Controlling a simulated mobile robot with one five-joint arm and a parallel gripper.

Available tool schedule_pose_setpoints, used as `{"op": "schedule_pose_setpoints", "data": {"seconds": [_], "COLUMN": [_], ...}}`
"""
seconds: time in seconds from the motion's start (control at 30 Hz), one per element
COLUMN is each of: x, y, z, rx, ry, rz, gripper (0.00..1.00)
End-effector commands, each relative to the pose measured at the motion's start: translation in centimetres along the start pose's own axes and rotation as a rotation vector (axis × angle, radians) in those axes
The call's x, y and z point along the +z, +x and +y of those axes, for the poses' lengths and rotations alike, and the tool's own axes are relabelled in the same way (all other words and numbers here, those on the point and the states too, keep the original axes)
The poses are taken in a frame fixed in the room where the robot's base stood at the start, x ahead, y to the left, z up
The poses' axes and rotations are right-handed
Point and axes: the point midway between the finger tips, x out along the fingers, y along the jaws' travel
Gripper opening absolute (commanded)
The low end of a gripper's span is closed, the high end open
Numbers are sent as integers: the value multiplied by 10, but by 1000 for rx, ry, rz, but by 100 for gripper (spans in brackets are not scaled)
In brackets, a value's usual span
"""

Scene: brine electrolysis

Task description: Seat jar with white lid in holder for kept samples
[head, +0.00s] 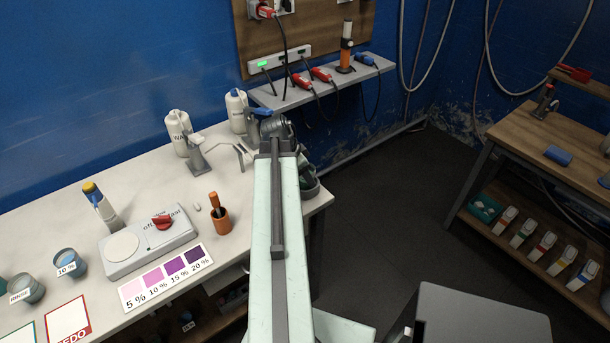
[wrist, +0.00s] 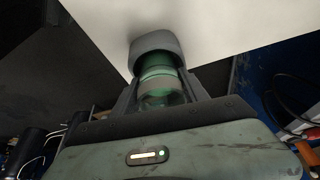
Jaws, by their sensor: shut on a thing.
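In the wrist view my gripper (wrist: 160,80) is shut on a greenish glass jar (wrist: 158,98), which sits between its two dark fingers. A pale band crosses the jar; I cannot tell whether it is the white lid. A dark grey rounded piece (wrist: 155,43) lies at the jar's far end, against the white tabletop's edge. I cannot tell whether it is the holder for kept samples or whether the jar is inside it. In the head view my arm hides most of the gripper and jar, near the table's right end.
The white table (head: 150,185) bears two white bottles (head: 177,130), an orange pot (head: 220,220), a hotplate (head: 150,243), a purple colour card (head: 165,277) and a cup marked 10 % (head: 68,263). A wooden bench (head: 545,140) stands at right.

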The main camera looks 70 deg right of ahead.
Motion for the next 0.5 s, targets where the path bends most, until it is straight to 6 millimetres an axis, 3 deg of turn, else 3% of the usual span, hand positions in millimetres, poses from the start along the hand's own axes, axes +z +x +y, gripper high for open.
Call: {"op": "schedule_pose_setpoints", "data": {"seconds": [0.5], "x": [1], "y": [3], "z": [0], "rx": [0], "ry": [0], "rz": [0], "gripper": [0]}}
